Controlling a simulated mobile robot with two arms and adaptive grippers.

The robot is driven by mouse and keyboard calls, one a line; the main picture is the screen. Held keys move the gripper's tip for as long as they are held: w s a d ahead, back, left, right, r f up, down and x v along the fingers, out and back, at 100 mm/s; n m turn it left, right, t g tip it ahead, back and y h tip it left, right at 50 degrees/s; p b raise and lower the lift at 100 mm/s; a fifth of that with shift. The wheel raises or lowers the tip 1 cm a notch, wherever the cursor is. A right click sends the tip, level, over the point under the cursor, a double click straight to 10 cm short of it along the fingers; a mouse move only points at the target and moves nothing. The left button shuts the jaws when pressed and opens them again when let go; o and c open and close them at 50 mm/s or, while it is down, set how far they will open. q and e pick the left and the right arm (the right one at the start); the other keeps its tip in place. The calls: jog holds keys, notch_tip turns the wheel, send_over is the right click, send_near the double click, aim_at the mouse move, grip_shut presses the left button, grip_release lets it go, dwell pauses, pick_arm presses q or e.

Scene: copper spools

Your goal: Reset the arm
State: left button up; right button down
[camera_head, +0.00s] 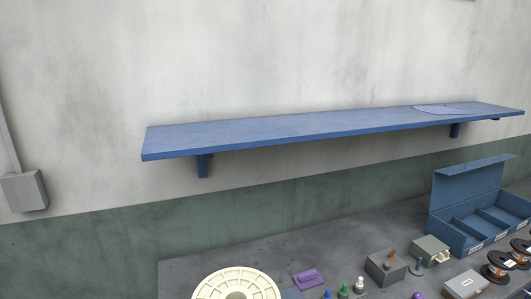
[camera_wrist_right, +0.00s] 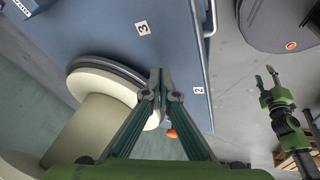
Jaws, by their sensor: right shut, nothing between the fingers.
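My right gripper (camera_wrist_right: 160,78) shows in the right wrist view. Its two dark green fingers meet at the tips, and nothing is held between them. Behind and left of the fingers is a cream round thing with a dark rim (camera_wrist_right: 100,78), partly hidden by them. At the right edge of that view is a green and black mechanism (camera_wrist_right: 285,115) that looks like my left gripper. Neither gripper shows in the head view.
An empty-looking blue shelf (camera_head: 300,130) with a flat sheet (camera_head: 434,109) spans the wall. On the grey table below stand a cream spool (camera_head: 237,284), a purple block (camera_head: 308,278), a blue open box (camera_head: 466,195), copper spools (camera_head: 497,267) and several small parts.

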jog(key=s+d+m+h, duration=0.3)
jog(key=s+d+m, duration=1.25)
jog(key=s, duration=0.35)
notch_tip(320, 180, down, 30)
jog(key=s+g+b, duration=0.1)
jog(key=s+b, duration=0.1)
jog(key=b, duration=0.2)
jog(key=s+d+f+g+b, duration=0.1)
jog(key=s+d+f+b, duration=0.1)
jog(key=s+f, duration=1.5)
notch_tip(320, 180, down, 2)
jog(key=shift+d+f+h+b, duration=0.15)
jog(key=shift+h+b, duration=0.15)
jog(key=shift+b, duration=0.2)
